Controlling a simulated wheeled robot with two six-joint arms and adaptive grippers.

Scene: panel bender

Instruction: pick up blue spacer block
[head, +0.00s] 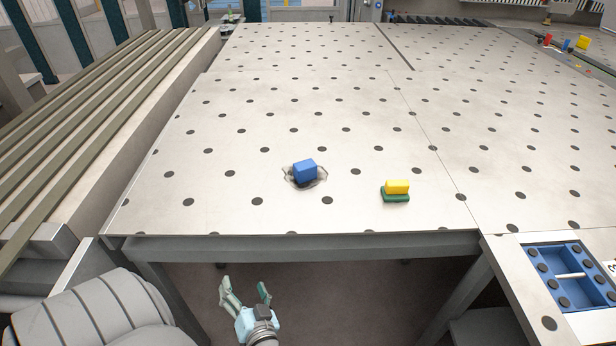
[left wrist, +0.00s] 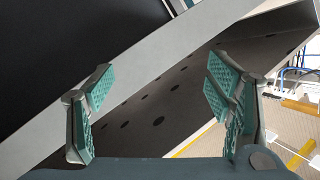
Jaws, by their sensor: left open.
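The blue spacer block (head: 305,171) sits on the perforated metal table (head: 240,105), on or in a small clear or grey holder (head: 290,180) whose exact shape I cannot make out. My left gripper (head: 246,286) is open and empty. It hangs in front of the table's front edge, lower than the top and well apart from the block. In the left wrist view its two green-padded fingers (left wrist: 160,105) are spread, with nothing between them. The block does not show in that view. My right gripper is not in view.
A yellow block (head: 397,187) rests on a green piece (head: 395,197) right of the blue block. A blue tray (head: 538,256) lies at the right front. Slatted rails (head: 90,95) run along the left. Small coloured items (head: 583,42) lie at the far right. Most of the tabletop is clear.

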